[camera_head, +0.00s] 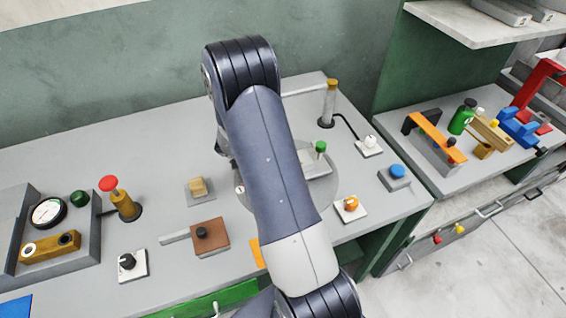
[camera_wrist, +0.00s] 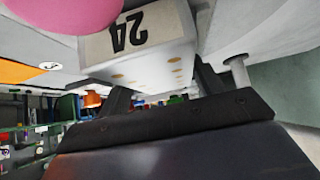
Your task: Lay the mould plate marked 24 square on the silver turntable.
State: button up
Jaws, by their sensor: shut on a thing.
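The mould plate marked 24 (camera_wrist: 150,62) is a pale grey block with a cream label and small brass-coloured spots. Its number is upside down in the wrist view. My gripper (camera_wrist: 165,82) is shut on this plate, with dark fingers on either side. The silver turntable (camera_head: 243,199) is a round grey disc on the bench in the head view, largely hidden behind my arm. My gripper is hidden behind my arm there. A grey block (camera_head: 312,163) with a green knob shows at the turntable's right side. I cannot tell whether the held plate touches the turntable or is square to it.
A brass-topped post (camera_head: 328,103) stands behind the turntable. A brown block (camera_head: 209,240), brass block (camera_head: 197,187), orange knob (camera_head: 350,204) and blue button (camera_head: 396,171) stand around it. A pink rounded thing (camera_wrist: 80,12) is close in the wrist view.

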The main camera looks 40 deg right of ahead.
jog(key=o, duration=1.5)
jog(key=b+v, duration=0.1)
jog(key=v, duration=1.1)
jog(key=shift+r, duration=0.1)
